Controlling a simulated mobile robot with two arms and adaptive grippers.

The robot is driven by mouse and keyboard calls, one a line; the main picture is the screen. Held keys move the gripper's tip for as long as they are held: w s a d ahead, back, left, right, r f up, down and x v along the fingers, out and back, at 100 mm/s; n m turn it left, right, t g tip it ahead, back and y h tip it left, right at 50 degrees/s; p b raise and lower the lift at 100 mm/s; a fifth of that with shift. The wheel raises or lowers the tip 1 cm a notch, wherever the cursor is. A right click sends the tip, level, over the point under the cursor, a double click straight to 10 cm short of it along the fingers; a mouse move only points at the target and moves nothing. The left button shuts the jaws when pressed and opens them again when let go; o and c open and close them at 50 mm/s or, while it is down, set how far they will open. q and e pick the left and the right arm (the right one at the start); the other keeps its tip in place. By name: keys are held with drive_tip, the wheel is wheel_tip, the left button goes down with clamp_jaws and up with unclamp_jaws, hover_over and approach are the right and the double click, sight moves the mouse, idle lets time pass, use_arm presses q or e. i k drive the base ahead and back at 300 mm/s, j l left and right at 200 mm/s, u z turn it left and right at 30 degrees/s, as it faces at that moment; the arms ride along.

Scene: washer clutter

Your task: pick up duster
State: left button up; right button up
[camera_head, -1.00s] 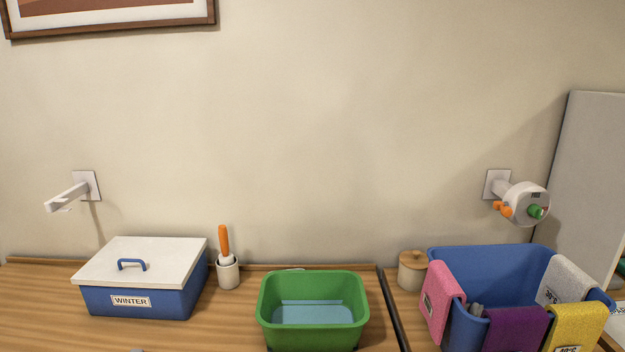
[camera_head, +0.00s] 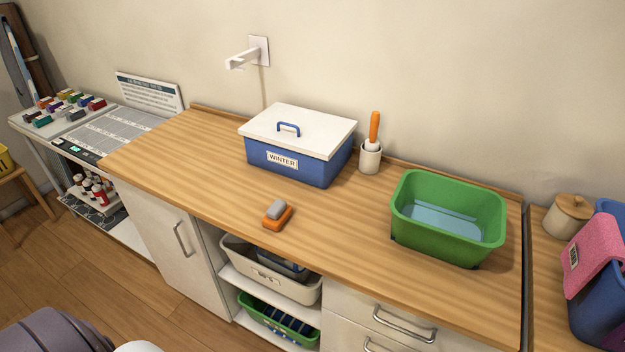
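A small block with a grey top (camera_head: 275,208) and an orange base (camera_head: 277,218) lies near the front edge of the wooden counter. An orange handle (camera_head: 375,127) stands upright in a white cup (camera_head: 370,158) behind it to the right; its lower end is hidden in the cup. I cannot tell for certain which of these is the duster. Neither of my grippers is in view.
A blue WINTER box (camera_head: 287,163) with a white lid stands at the back of the counter (camera_head: 190,160). A green basin (camera_head: 440,240) stands to the right. A wall bracket (camera_head: 243,60) juts out above. Open shelves hold a white bin (camera_head: 265,272) below.

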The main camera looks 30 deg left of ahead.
sight(279, 213)
drive_tip(key=z, duration=1.2)
drive_tip(key=u, duration=2.35)
